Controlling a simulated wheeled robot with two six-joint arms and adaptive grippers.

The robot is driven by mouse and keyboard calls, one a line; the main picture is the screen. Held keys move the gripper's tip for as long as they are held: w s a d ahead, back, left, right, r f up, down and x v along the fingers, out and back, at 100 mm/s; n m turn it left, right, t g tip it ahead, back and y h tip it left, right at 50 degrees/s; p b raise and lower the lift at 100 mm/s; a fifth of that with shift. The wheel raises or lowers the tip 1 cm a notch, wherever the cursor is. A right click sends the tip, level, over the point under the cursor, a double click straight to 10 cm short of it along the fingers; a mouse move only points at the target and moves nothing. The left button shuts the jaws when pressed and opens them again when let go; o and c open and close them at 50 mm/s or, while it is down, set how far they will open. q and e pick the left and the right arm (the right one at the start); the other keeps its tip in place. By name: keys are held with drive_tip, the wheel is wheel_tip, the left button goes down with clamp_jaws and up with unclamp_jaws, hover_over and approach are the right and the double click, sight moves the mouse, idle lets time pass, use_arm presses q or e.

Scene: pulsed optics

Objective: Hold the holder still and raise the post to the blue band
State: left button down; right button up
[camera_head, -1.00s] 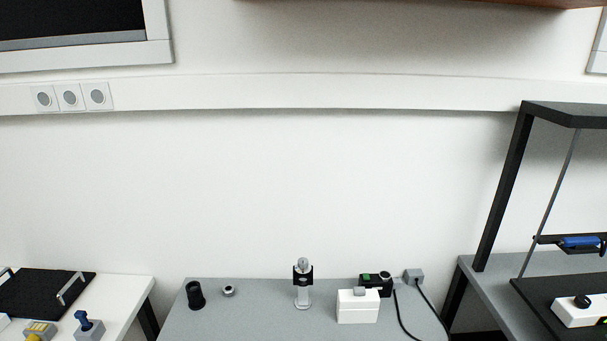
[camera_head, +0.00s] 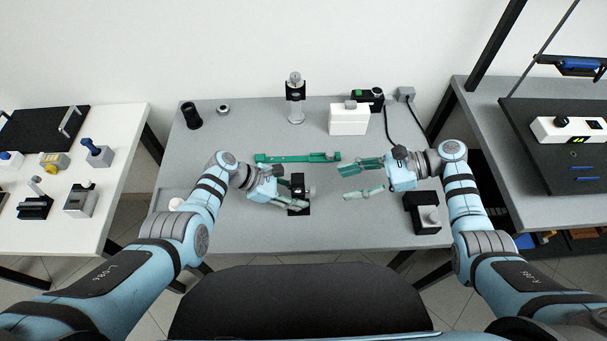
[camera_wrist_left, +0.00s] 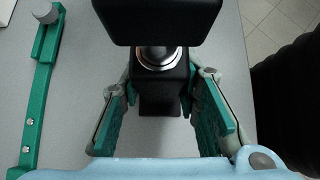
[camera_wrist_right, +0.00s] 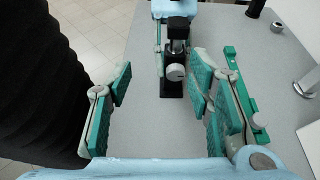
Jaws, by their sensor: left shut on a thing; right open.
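The black post holder (camera_head: 299,189) stands on the bench in front of me. My left gripper (camera_head: 287,194) is shut on its body, with a green-padded finger on each side in the left wrist view (camera_wrist_left: 158,100). A short bright metal stretch of the post (camera_wrist_left: 158,57) shows between the holder and a black block (camera_wrist_left: 160,20) on top. My right gripper (camera_head: 362,180) is open and empty, to the right of the holder. The right wrist view shows the holder's grey round knob (camera_wrist_right: 175,72) ahead, between and beyond the open fingers. I see no blue band on the post.
A green bar (camera_head: 296,158) lies just behind the holder. A black block with a grey knob (camera_head: 423,213) stands at the right front. A white box (camera_head: 348,120), a post on a stand (camera_head: 295,100) and a black cylinder (camera_head: 190,115) stand farther back.

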sight(300, 178)
drive_tip(key=w+a, duration=0.1)
drive_tip(key=a, duration=0.2)
drive_tip(key=a+f, duration=0.1)
drive_tip(key=a, duration=0.3)
drive_tip(key=w+a, duration=0.1)
drive_tip(key=a, duration=0.3)
drive_tip(key=shift+w+a+f, duration=0.25)
drive_tip(key=shift+w, duration=0.05)
clamp_jaws()
